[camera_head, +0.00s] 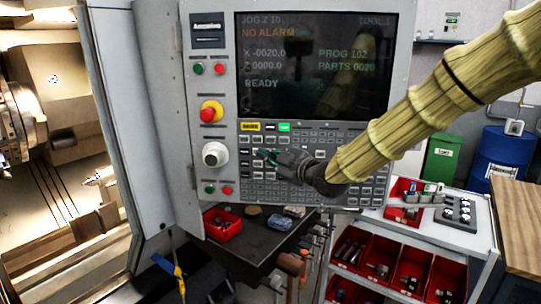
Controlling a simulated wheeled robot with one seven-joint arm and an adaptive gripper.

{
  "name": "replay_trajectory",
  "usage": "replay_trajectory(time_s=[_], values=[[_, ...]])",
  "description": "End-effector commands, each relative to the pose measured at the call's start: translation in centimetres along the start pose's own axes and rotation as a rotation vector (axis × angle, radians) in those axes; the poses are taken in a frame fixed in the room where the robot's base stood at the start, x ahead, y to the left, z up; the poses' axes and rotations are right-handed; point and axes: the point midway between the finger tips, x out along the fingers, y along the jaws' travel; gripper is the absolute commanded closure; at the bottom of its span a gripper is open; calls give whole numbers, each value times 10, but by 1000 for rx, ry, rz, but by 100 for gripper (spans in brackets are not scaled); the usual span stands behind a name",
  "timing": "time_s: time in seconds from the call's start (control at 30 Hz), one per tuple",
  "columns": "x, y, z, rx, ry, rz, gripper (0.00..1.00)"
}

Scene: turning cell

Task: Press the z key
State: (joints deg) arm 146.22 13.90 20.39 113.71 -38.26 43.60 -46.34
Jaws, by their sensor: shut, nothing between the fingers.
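The machine's control panel stands upright in the middle, with a keypad (330,133) of small dark keys below its screen (312,65). The screen reads JOG Z 10, NO ALARM, X -0020.0, Z 0000.0 and READY. One key (284,127) in the top row is green, and a wider key (250,126) is yellow. Key labels are too small to read, so I cannot tell which is the z key. My gripper (264,155) is shut and empty, its tips at the left part of the keypad. Whether they touch a key cannot be told. The gripper hides several keys.
A red emergency button (211,111) and a white dial (215,154) sit left of the keypad. A dark bench with a red bin (222,225) lies below the panel. A cart (440,236) with red bins stands at the lower right. The open lathe is at left.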

Motion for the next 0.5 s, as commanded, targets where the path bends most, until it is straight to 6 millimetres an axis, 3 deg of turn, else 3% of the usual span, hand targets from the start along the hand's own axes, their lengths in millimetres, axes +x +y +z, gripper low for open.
replay_trajectory(time_s=[0.5], values=[[-26, -20, -18, 0, 0, -2, 100]])
